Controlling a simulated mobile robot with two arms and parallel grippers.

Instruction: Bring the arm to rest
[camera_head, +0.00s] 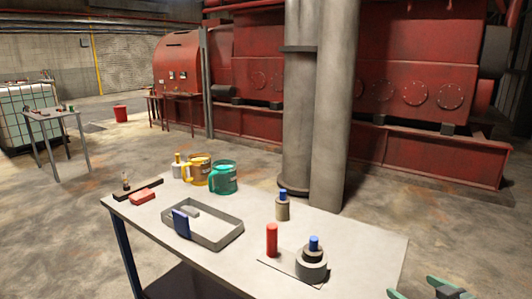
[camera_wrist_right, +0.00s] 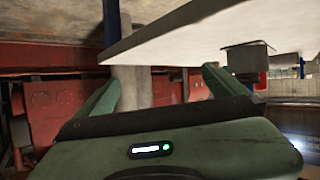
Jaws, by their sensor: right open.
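My right gripper (camera_head: 416,288) is at the lower right corner of the head view, beyond the right edge of the workbench (camera_head: 345,232). Its two green fingers are spread apart and nothing shows between them. In the right wrist view the fingers of the gripper (camera_wrist_right: 160,88) are also apart and empty, with the pale tabletop (camera_wrist_right: 200,38) close by. That view looks turned over. Most of my right arm is hidden, and my left gripper does not show.
The bench bears a teal mug (camera_head: 224,178), an amber mug (camera_head: 199,171), a grey tray (camera_head: 222,240) with a blue item, a red cylinder (camera_head: 271,240) and stacked grey rings (camera_head: 311,265) with a blue top. Thick grey pipes (camera_head: 330,110) stand behind it.

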